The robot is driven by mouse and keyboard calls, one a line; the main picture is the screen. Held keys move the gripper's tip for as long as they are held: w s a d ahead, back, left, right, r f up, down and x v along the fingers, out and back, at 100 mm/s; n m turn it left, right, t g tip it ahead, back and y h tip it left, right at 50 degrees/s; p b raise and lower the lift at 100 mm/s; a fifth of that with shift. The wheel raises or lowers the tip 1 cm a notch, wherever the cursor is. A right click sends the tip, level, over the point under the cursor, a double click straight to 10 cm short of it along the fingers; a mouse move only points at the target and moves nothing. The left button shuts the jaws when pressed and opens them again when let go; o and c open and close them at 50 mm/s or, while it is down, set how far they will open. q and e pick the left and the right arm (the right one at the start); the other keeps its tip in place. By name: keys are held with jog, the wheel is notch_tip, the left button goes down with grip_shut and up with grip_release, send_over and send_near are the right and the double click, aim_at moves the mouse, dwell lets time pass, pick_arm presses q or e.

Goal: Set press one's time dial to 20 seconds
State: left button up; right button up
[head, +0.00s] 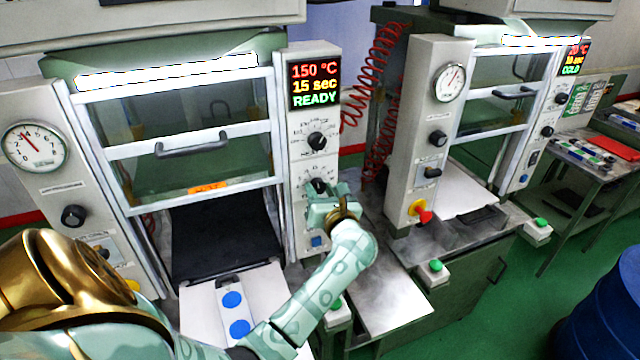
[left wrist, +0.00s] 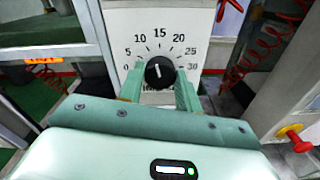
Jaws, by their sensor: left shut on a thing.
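Press one's control panel (head: 307,230) stands in the middle left of the head view. Its display (head: 314,86) reads 150 °C, 15 sec, READY. The time dial (head: 318,185) is the lower black knob, partly covered by my left gripper (head: 326,196). In the left wrist view the dial (left wrist: 159,71) sits between the two green fingers, which are shut on its sides. Its white mark points up, near 15 on the printed scale (left wrist: 160,33) of 0 to 30. My right gripper is out of view.
An upper knob (head: 317,141) sits above the dial and a blue button (head: 316,241) below it. A second press (head: 420,140) with a red-yellow stop button (head: 421,212) and a red coiled hose (head: 375,75) stand to the right. A green button (head: 436,265) is in front.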

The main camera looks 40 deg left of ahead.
pick_arm(q)
jog(key=m+p, duration=0.3)
jog(key=m, duration=0.1)
jog(key=shift+r+p, duration=0.15)
jog(key=shift+p, duration=0.15)
jog(key=m+p, duration=0.2)
jog(key=m, duration=0.1)
jog(key=shift+m+g+p, duration=0.3)
jog(key=shift+m+p, duration=0.05)
jog(key=shift+m, duration=0.25)
jog(key=shift+f, duration=0.2)
jog(key=o, duration=1)
jog(key=shift+w, duration=0.1)
jog(key=shift+d, duration=0.1)
